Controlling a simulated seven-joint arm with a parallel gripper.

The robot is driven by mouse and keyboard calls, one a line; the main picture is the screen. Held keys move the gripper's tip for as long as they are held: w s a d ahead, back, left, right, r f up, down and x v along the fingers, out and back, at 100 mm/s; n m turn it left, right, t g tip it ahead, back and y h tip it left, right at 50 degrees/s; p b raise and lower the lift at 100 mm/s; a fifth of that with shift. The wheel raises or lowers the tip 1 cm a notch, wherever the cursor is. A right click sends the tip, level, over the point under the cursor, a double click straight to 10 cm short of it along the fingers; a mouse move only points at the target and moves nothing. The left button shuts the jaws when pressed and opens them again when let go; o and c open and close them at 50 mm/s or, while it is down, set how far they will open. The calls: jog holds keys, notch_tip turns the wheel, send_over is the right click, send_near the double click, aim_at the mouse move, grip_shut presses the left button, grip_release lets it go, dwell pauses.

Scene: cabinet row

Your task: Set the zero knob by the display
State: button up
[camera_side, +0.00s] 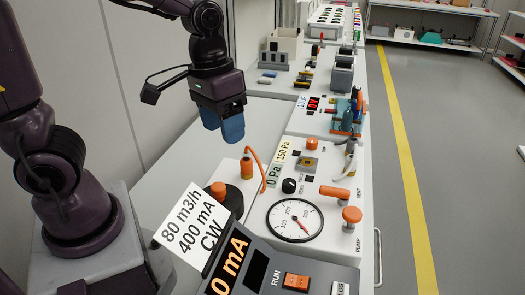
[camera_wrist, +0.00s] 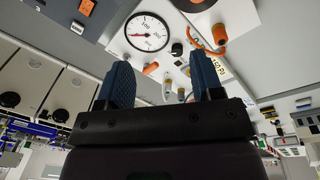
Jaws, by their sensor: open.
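My gripper (camera_side: 223,134) hangs with its blue fingers pointing down, above and left of the panel with the round gauge. In the wrist view my gripper (camera_wrist: 162,78) is open, with nothing between its fingers. A small black knob (camera_side: 289,186) sits on that panel just above the white gauge (camera_side: 295,220); its lettering is too small to read. The knob (camera_wrist: 177,49) and gauge (camera_wrist: 148,32) also show beyond the fingers in the wrist view. The gripper is clear of the knob. A display (camera_side: 229,264) reading "0 mA" is on the grey unit in front.
Orange handles (camera_side: 335,193) stand right of the knob. An orange cable (camera_side: 258,165) loops left of it. A red-digit display (camera_side: 314,103) is farther back.

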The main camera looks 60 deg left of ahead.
aim_at(290, 182)
jog(key=w+a+f+n+g+h, duration=0.1)
jog(key=w+a+f+n, duration=0.15)
jog(key=w, duration=0.45)
jog(key=w+a+f+n+g+h, duration=0.1)
jog(key=w+a+f+n, duration=0.1)
jog(key=w+f+n, duration=0.3)
jog(key=w+a+f+n+g+h, duration=0.1)
jog(key=w+a+f+g, duration=0.15)
jog(key=w, duration=0.55)
jog(key=shift+t, duration=0.45)
jog(key=x, duration=1.2)
jog(key=shift+s+d+f, duration=0.1)
jog(key=shift+s+f, duration=0.1)
jog(key=shift+f, duration=0.15)
jog(key=c, duration=0.9)
